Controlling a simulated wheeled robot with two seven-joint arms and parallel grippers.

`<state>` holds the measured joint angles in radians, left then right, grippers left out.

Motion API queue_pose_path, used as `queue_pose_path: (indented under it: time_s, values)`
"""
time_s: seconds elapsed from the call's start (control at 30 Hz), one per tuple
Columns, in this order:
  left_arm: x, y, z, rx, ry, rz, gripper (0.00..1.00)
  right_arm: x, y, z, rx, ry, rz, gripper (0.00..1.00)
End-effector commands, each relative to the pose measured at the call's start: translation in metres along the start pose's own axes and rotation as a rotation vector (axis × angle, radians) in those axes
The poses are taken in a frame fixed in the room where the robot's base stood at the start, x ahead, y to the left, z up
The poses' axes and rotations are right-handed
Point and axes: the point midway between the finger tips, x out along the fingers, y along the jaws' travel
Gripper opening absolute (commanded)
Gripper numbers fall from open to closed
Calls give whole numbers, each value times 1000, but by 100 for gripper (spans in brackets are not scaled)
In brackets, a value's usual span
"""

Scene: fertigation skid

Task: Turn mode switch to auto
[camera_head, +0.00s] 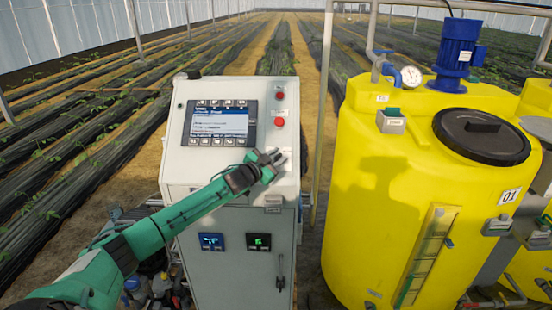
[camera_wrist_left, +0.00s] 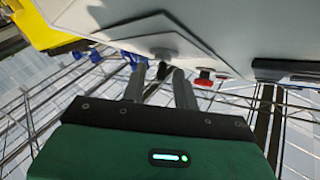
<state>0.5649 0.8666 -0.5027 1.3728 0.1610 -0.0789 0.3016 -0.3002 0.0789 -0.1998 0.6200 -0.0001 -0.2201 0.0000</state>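The mode switch looks to be the small dark knob (camera_wrist_left: 163,71) on the pale panel face in the left wrist view. In the head view my left gripper covers that part of the panel, so the knob's setting cannot be read. My left gripper (camera_head: 275,158) is at the right side of the sloped panel of the control cabinet (camera_head: 178,150), below the red buttons. In the left wrist view its two grey fingers (camera_wrist_left: 160,84) stand apart, with the knob between or just beyond their tips; contact is not clear. My right gripper is not in view.
The cabinet has a screen (camera_head: 220,122), a red button (camera_head: 280,121) above my gripper, and two small displays (camera_head: 258,242) below. A yellow tank (camera_head: 360,200) with a black lid (camera_head: 481,137) stands to the right. Crop rows lie behind.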

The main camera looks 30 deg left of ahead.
Motion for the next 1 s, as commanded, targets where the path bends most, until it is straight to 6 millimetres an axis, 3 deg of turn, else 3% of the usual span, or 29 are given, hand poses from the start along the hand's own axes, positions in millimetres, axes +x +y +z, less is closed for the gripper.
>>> queue_pose_path:
  time_s: [0.37, 1.0]
  values:
    - [-13, 1, 4, 0, -2, 0, 30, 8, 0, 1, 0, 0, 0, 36]
    - [-101, 2, 4, 0, -2, 1, 30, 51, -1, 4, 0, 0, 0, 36]
